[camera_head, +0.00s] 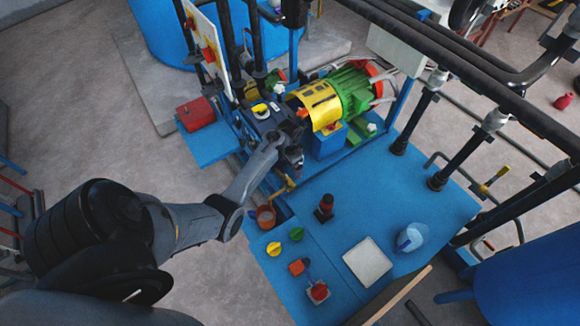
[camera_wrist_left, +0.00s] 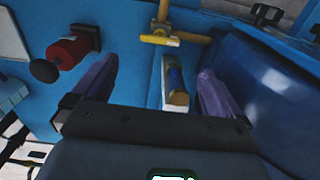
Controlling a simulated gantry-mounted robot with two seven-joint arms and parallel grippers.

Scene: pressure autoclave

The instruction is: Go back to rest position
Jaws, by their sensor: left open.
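My left arm reaches in from the left of the head view over the blue machine bench (camera_head: 355,195). My left gripper (camera_head: 291,160) is beside the pump and motor, above the bench's left edge. In the left wrist view the two purple fingers of this gripper (camera_wrist_left: 157,82) stand wide apart. A small white and yellow fitting with a blue part (camera_wrist_left: 175,82) shows between them; I cannot tell how far below the fingers it is. No object is held. My right gripper is not in view.
A green motor (camera_head: 350,90) with a yellow guard (camera_head: 315,104) stands close to the gripper. A yellow T-handle (camera_wrist_left: 160,38) is ahead in the wrist view, a red-bodied lever (camera_wrist_left: 68,50) at left. Black pipes (camera_head: 465,60) cross upper right.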

